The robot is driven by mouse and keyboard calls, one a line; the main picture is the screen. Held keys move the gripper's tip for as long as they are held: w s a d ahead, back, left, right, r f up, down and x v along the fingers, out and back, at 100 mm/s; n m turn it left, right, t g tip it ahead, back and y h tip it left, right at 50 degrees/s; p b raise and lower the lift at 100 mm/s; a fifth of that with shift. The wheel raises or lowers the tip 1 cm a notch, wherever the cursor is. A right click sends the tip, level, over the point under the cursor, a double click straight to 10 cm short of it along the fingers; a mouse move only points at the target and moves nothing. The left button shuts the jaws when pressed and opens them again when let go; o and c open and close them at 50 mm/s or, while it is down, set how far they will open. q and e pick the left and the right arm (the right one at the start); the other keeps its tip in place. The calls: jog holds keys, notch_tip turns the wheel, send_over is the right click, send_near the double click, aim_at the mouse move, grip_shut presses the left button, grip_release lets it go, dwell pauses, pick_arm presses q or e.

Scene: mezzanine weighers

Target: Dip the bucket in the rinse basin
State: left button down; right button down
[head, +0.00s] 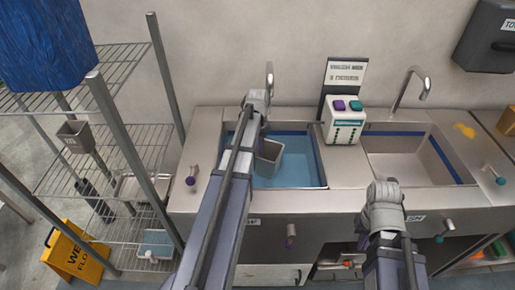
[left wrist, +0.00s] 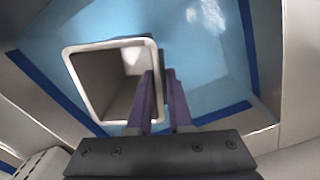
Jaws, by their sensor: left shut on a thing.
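The small grey bucket (head: 269,158) is over the left basin (head: 307,172), which holds blue water. My left gripper (left wrist: 160,78) is shut on one wall of the bucket; in the head view its fingers are mostly hidden behind my arm. In the left wrist view the bucket (left wrist: 108,88) shows its open square mouth, with blue water around it. I cannot tell whether its base touches the water. My right gripper (head: 385,190) is in front of the right basin, and its fingers are hidden, so its opening does not show.
The right basin (head: 408,167) looks empty. Taps rise behind both basins, and a dispenser with coloured buttons (head: 344,122) stands between them. A wire rack (head: 112,168) with a grey container (head: 75,136) and a yellow floor sign (head: 75,250) are at the left.

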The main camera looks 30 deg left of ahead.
notch_tip(320, 180, up, 13)
jog(key=p, duration=1.2)
jog(key=shift+f, duration=0.15)
dwell(0.9)
